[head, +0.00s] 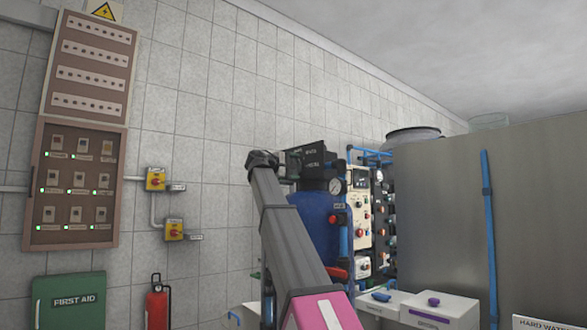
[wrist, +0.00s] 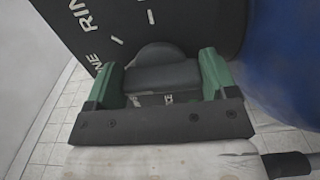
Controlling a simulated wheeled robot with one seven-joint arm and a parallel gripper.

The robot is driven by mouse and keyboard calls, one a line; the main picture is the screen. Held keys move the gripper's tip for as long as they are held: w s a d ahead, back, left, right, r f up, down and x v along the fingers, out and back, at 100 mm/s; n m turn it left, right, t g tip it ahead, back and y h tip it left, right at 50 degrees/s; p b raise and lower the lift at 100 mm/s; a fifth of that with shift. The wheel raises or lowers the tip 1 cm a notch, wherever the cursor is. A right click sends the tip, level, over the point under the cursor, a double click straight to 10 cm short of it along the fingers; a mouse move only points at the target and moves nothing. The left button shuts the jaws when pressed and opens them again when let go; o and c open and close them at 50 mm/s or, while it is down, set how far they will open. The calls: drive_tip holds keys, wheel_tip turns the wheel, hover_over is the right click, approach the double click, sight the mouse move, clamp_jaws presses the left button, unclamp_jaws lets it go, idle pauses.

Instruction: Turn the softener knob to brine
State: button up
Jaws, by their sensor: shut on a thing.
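The softener knob (wrist: 160,55) is black, with a rounded back and a flat bar. In the wrist view it sits between the two green fingers of my gripper (wrist: 160,80), which is shut on it. The black softener head (wrist: 110,18) behind it carries white tick marks and partly cut-off lettering, "RIN" and "NE". I cannot read which mark the knob points to. In the head view the softener head (head: 310,158) tops a blue tank (head: 312,222). My arm reaches up to its left side and the knob is hidden there.
A pressure gauge (head: 335,186) and a control panel (head: 359,215) with buttons and blue pipes stand right of the tank. Yellow switches (head: 155,179) and a fire extinguisher (head: 157,305) are at the left wall.

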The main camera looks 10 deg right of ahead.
idle(0.4)
drive_tip(key=o, duration=0.8)
drive_tip(key=shift+o, duration=0.2)
drive_tip(key=v, duration=1.1)
